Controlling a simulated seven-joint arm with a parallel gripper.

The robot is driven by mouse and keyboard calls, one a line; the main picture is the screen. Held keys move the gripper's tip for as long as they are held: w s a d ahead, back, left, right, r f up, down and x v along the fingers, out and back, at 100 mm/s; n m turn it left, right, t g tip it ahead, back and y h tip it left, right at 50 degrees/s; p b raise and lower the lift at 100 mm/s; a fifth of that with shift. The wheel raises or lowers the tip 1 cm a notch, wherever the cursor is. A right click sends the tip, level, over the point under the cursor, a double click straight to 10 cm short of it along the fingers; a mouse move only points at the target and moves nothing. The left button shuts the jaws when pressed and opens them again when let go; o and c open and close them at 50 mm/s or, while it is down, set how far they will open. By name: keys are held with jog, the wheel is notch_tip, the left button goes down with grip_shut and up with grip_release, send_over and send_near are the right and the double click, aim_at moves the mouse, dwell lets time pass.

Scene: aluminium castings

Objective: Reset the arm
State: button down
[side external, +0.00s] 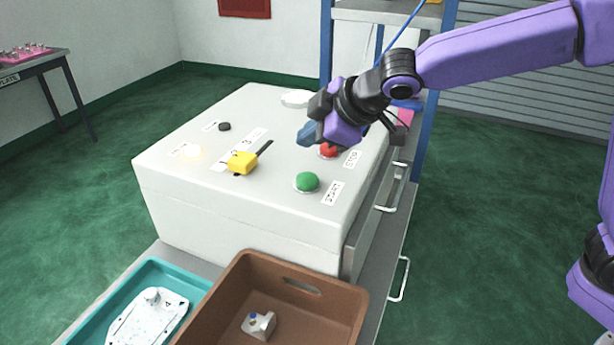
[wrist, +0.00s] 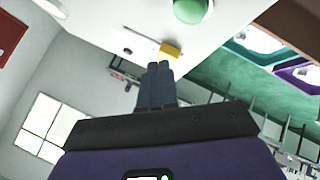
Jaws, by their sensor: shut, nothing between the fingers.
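My purple arm reaches in from the upper right.
The box top carries a green START button (side external: 306,182), a yellow slider knob (side external: 242,163), a black knob (side external: 224,126) and a lit lamp (side external: 193,151). A brown bin (side external: 230,290) and a teal tray (side external: 110,297) holding castings stand in front. Blue shelf posts (side external: 326,50) rise behind.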

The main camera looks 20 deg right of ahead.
dwell(0.3)
jog(key=s+d+f+g+h, duration=0.1)
jog(key=s+d+f+g, duration=0.1)
jog(key=s+d, duration=0.7)
jog(key=s+d+f+m+g+h, duration=0.1)
jog(key=s+d+f+g, duration=0.2)
jog(key=s+d, duration=0.6)
jog(key=s+d+f+g+h, duration=0.1)
jog(key=s+d+f+g, duration=0.2)
jog(key=s+d, duration=0.6)
jog(key=s+f, duration=0.2)
jog(key=s, duration=0.4)
jog(key=shift+s+d+f+m+h, duration=0.15)
jog(key=shift+s+d+m+h, duration=0.15)
jog(key=shift+m, duration=0.1)
